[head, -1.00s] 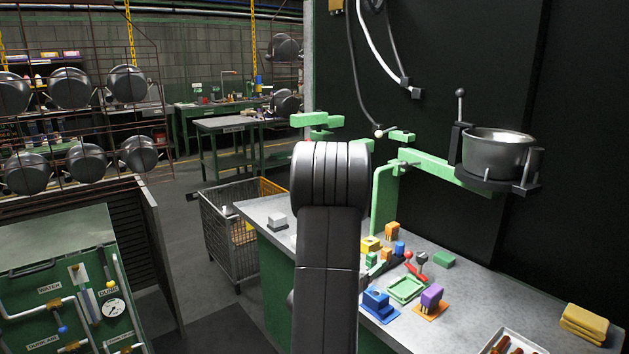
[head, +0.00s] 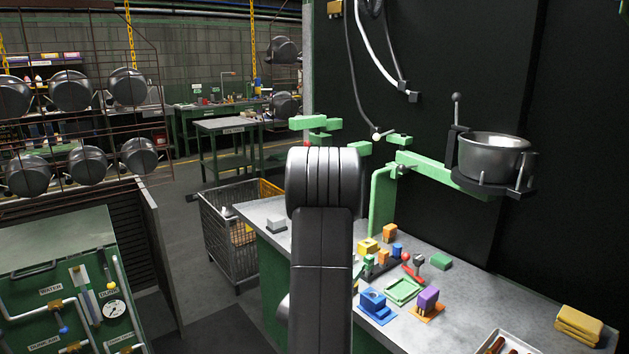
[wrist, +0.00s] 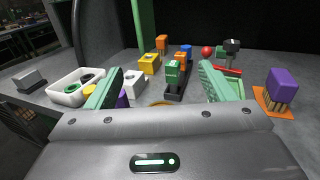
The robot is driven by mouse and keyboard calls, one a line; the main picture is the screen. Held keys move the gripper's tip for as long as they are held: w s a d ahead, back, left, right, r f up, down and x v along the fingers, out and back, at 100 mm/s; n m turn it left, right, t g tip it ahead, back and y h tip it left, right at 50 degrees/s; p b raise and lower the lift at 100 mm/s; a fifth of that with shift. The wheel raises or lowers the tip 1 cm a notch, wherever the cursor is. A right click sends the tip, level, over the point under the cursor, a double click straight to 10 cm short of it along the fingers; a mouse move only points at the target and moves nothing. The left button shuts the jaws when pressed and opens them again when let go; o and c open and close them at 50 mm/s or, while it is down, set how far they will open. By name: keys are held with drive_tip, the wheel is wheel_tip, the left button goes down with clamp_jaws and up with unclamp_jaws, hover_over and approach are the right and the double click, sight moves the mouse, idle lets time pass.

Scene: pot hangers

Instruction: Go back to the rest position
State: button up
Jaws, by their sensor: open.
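My gripper (wrist: 160,97) shows in the wrist view with its two green fingers wide apart and nothing between them. It is open, above the grey workbench (wrist: 150,112). Beyond the fingers stand small coloured blocks, among them a yellow block (wrist: 149,63) and an orange block (wrist: 161,43). In the head view my dark arm rises in the middle and hides part of the bench; the fingers do not show there.
A metal pot (head: 494,157) sits in a holder on a green wall arm (head: 440,170). A blue block (head: 372,302), a purple block (head: 428,298) and a green tray (head: 403,290) lie on the bench. A wire cart (head: 235,235) stands left of it.

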drive_tip(key=s+d+r+m+g+h+b, duration=0.1)
drive_tip(key=s+d+m+g+h+b, duration=0.1)
drive_tip(key=d, duration=0.5)
drive_tip(key=shift+s+d+r+m+g+h+b, duration=0.2)
drive_tip(key=shift+d+m+g+h+b, duration=0.15)
drive_tip(key=shift+m+g+h+b, duration=0.4)
